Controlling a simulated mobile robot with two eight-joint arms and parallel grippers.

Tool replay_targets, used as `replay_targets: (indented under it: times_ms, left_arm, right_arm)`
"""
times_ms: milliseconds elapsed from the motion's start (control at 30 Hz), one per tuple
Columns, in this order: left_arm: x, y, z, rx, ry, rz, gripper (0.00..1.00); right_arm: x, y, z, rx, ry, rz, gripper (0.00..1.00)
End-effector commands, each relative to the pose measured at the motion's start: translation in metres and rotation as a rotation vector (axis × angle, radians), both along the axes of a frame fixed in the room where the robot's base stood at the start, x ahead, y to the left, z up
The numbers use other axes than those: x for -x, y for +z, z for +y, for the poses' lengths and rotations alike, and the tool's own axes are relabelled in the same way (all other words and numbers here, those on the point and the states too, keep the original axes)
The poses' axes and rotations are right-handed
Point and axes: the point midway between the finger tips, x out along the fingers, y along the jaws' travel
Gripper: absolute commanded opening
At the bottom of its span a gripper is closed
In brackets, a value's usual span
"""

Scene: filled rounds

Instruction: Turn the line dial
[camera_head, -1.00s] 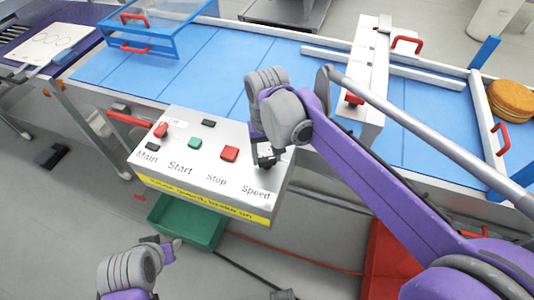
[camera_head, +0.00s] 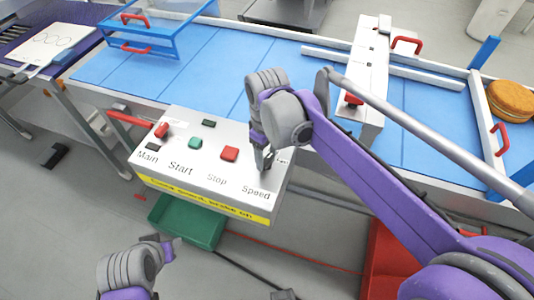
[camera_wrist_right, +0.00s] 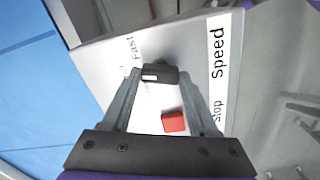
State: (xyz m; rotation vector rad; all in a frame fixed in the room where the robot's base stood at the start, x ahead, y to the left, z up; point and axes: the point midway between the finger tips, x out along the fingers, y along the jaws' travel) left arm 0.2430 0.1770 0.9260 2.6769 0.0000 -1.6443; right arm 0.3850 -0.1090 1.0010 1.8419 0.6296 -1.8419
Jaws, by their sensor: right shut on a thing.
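The control box (camera_head: 180,172) carries the labels Main, Start, Stop and Speed. In the right wrist view, the black dial (camera_wrist_right: 160,74) with a white mark sits beside the Speed label. My right gripper (camera_wrist_right: 158,80) has one finger on each side of the dial and is shut on it. In the head view my right gripper (camera_head: 264,160) comes down onto the box's right end above Speed and mostly hides the dial. My left gripper (camera_head: 167,248) is low at the left, away from the box; its jaw opening is unclear.
A red Stop button (camera_head: 229,153), which is close to the right gripper, and a green Start button (camera_head: 195,143) are on the box. A red switch (camera_head: 162,130) is at its left. The blue conveyor (camera_head: 215,62) runs behind; a green bin (camera_head: 190,222) is below.

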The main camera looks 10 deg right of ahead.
Motion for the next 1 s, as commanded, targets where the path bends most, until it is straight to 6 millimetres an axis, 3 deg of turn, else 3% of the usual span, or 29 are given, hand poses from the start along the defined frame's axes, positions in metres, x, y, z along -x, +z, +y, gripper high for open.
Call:
replay_targets:
  times_ms: [400,1000]
  left_arm:
    - [-0.0004,0.0012,0.0000,0.000,0.000,-0.001,0.50]
    - [-0.0004,0.0013,0.0000,0.000,0.000,-0.001,0.50]
  right_arm:
    - [0.0002,0.0001,0.0001,0.001,0.254,0.001,0.04]
    - [0.0002,0.0000,0.0001,0.001,0.319,0.001,0.04]
